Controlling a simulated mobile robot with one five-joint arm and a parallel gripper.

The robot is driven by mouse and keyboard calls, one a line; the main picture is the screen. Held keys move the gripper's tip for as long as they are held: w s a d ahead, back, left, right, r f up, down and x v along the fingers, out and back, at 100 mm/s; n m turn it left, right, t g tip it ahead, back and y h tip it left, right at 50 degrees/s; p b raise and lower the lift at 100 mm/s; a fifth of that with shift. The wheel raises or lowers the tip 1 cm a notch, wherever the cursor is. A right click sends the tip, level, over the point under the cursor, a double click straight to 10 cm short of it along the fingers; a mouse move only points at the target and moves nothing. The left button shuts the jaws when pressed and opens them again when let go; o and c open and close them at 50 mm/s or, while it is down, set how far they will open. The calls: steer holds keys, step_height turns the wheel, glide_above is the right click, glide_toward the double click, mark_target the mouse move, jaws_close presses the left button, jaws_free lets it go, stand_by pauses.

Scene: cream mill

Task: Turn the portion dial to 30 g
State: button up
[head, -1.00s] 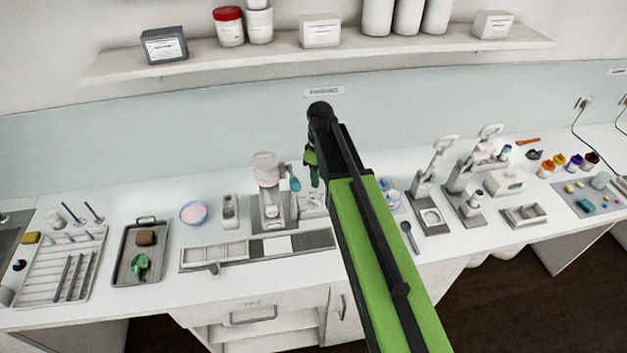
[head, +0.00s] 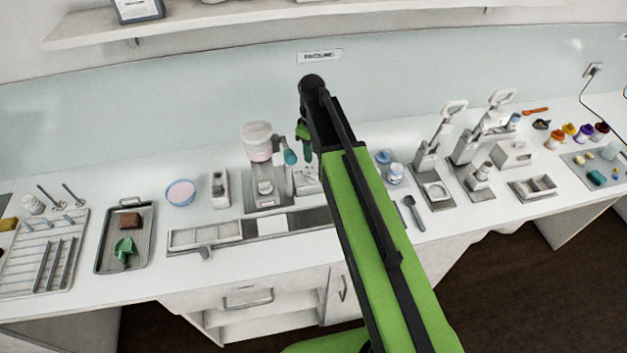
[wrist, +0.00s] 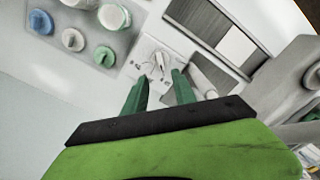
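The portion dial (wrist: 157,63) is a small pale knob with a pointer on a light square plate, seen in the wrist view. Marks around it are too small to read. My gripper (wrist: 160,84) has two green fingers that stand apart, with their tips just short of the dial and nothing between them. In the head view my gripper (head: 303,143) is above the counter, just right of the cream machine (head: 257,143) with its blue-green nozzle. The dial plate (head: 304,180) is partly hidden there by my arm.
A tray with blue, grey and green-capped jars (wrist: 103,57) lies left of the dial in the wrist view. A long grey rail (head: 245,230) runs in front of the machine. A spoon (head: 413,212) and lever presses (head: 425,155) stand to the right.

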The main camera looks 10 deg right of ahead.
mark_target(312, 175)
step_height(312, 175, down, 11)
steer(key=b, duration=0.9)
steer(key=shift+r, duration=0.2)
steer(key=shift+r, duration=0.15)
steer(key=shift+c, duration=0.2)
jaws_close()
